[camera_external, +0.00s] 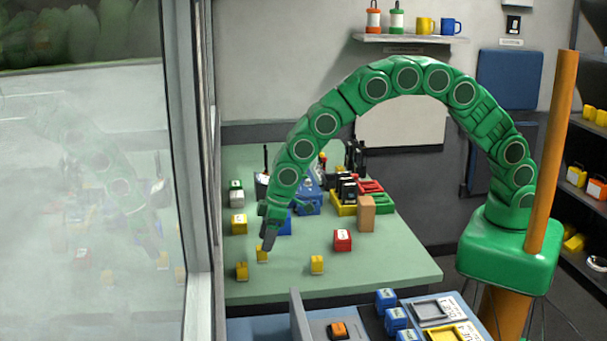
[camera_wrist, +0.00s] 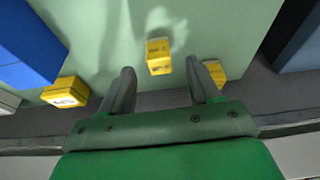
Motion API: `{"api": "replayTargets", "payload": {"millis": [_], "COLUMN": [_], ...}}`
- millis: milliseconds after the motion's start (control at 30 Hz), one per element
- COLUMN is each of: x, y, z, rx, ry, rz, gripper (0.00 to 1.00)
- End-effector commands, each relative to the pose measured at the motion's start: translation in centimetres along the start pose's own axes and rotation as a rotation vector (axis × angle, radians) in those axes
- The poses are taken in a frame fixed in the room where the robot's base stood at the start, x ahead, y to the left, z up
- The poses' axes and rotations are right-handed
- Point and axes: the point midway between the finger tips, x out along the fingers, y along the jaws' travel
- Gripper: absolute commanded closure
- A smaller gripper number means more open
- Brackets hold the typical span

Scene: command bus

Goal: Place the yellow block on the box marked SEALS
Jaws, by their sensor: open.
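Several small yellow blocks stand on the pale green table. One yellow block (camera_external: 262,254) is just below my gripper (camera_external: 267,240). In the wrist view a yellow block (camera_wrist: 158,56) lies ahead of and between the open fingertips of my gripper (camera_wrist: 162,78), with nothing held. A second yellow block (camera_wrist: 66,92) with a white label is at left, and a third (camera_wrist: 214,72) is partly behind the right finger. I cannot read SEALS on any box; a labelled red box (camera_external: 343,240) and a labelled yellow box (camera_external: 238,225) stand on the table.
A blue box (camera_wrist: 25,42) is at the wrist view's upper left. A brown box (camera_external: 366,213) and a crowded group of tools and trays stand further back on the table (camera_external: 390,268). A glass pane is at left. The table's front right is clear.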

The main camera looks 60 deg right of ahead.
Motion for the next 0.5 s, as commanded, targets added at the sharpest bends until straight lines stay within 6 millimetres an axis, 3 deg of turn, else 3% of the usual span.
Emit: {"api": "replayTargets", "payload": {"millis": [300, 500], "x": [3.6, 4.1], "y": [0.1, 0.1], "z": [0.1, 0.0], "rx": [0.000, 0.001], "ry": [-0.003, -0.001], "rz": [-0.001, 0.000], "gripper": [0.38, 0.38]}}
